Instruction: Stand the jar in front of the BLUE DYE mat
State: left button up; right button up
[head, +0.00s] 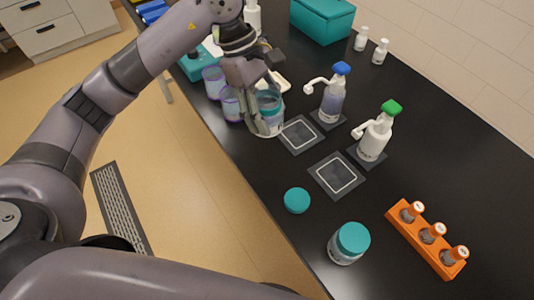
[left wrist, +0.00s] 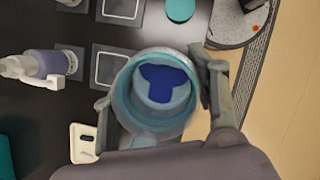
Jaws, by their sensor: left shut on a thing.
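My left gripper (head: 264,108) is shut on an open clear jar (head: 268,104) with a teal rim. The left wrist view looks down into the jar (left wrist: 150,112), where deep blue shows at the bottom; my left gripper's fingers (left wrist: 155,88) are on either side. The jar is upright or nearly so, beside the left edge of the outlined mat (head: 300,134) in front of the blue-topped bottle (head: 332,94). Whether its base touches the counter is unclear. That mat also shows in the left wrist view (left wrist: 113,67). Mat lettering is unreadable. My right gripper is out of view.
A second outlined mat (head: 337,176) lies before a green-topped bottle (head: 375,137). A teal lid (head: 297,200), a lidded jar (head: 348,244) and an orange vial rack (head: 427,240) are nearer. Clear cups (head: 231,104) stand close left of the gripper, by the counter edge.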

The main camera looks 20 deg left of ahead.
pick_arm(q)
notch_tip(320, 180, down, 11)
jog(key=shift+f+p, duration=0.2)
jog(key=shift+p, duration=0.85)
notch_tip(320, 180, down, 4)
jog(key=shift+r+p, duration=0.1)
jog(key=shift+p, duration=0.4)
jog(key=shift+f, duration=0.3)
jog(key=shift+f, duration=0.15)
jog(key=o, duration=1.2)
